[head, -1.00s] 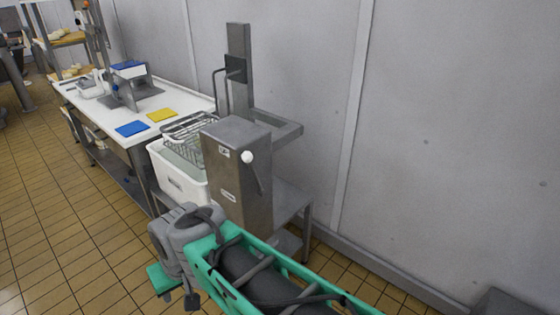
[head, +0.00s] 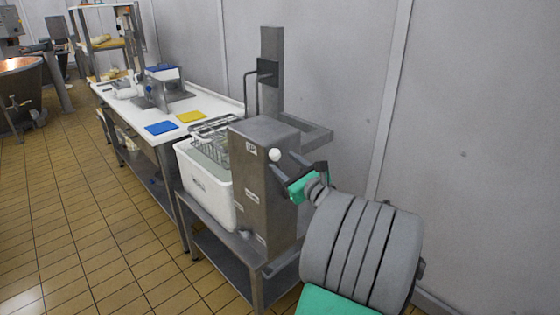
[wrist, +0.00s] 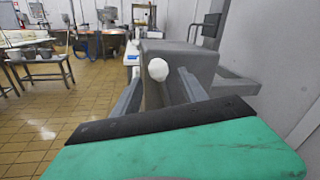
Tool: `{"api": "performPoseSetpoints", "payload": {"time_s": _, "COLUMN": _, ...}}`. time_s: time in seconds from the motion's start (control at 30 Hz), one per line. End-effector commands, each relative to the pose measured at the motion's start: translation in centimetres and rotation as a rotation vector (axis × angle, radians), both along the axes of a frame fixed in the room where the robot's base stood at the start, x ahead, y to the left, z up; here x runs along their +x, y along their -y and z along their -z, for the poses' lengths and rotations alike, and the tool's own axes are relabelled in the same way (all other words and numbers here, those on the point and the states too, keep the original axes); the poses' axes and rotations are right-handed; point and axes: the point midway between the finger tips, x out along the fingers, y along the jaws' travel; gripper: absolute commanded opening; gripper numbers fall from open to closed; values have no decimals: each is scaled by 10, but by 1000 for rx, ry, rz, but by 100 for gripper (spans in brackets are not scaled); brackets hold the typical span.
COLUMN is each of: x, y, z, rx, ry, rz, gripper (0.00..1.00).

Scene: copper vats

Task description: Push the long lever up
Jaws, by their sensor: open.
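The long lever's white ball knob (head: 274,155) is at the upper front of a grey metal control box (head: 262,200). The lever's rod is hidden behind my gripper in the head view. My gripper (head: 282,161) is open close to the knob, at its lower right in the head view. In the wrist view the white knob (wrist: 157,69) shows between the two spread fingers of my gripper (wrist: 160,75), near their tips. I cannot tell whether a finger touches the knob or rod.
A white tub (head: 205,188) with a wire basket (head: 215,135) stands left of the box. A metal post (head: 271,75) with a side arm rises behind it. A white worktable (head: 140,100) with blue and yellow pads is further left. Tiled floor on the left is clear.

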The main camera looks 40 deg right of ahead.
Motion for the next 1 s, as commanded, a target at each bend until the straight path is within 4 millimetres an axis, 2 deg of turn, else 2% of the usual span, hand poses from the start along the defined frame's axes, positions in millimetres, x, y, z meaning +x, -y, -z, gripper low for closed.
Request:
{"api": "performPoseSetpoints", "payload": {"time_s": 0.1, "x": 20, "y": 2, "z": 0, "rx": -1, "ry": -1, "rz": -4, "gripper": 50}}
{"api": "performPoseSetpoints", "payload": {"time_s": 0.2, "x": 29, "y": 4, "z": 0, "rx": -1, "ry": 0, "rz": -1, "gripper": 50}}
{"api": "performPoseSetpoints", "payload": {"time_s": 0.47, "x": 31, "y": 5, "z": 0, "rx": -2, "ry": -2, "rz": -1, "gripper": 50}}
{"api": "performPoseSetpoints", "payload": {"time_s": 1.0, "x": 30, "y": 5, "z": 0, "rx": -3, "ry": -2, "rz": 1, "gripper": 6}}
